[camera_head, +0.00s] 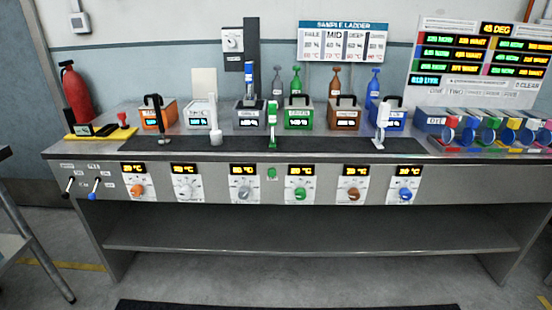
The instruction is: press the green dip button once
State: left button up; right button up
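A small green button (272,173) sits on the bench's front panel, between the grey dial and the green dial. A green dial (300,194) is below a lit display to its right. A green box (299,117) with a black handle and lit label stands on the bench, and a slim green-and-white upright piece (272,125) stands in front of it to the left. I cannot read which green part is labelled as the dip button. Neither of my grippers shows in the head view.
Similar orange, white, grey, brown and blue boxes line the dark mat (340,146) on the metal bench. Colored cups (480,132) stand at the right. A red extinguisher (75,90) is at the far left. The lower shelf (300,240) is empty.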

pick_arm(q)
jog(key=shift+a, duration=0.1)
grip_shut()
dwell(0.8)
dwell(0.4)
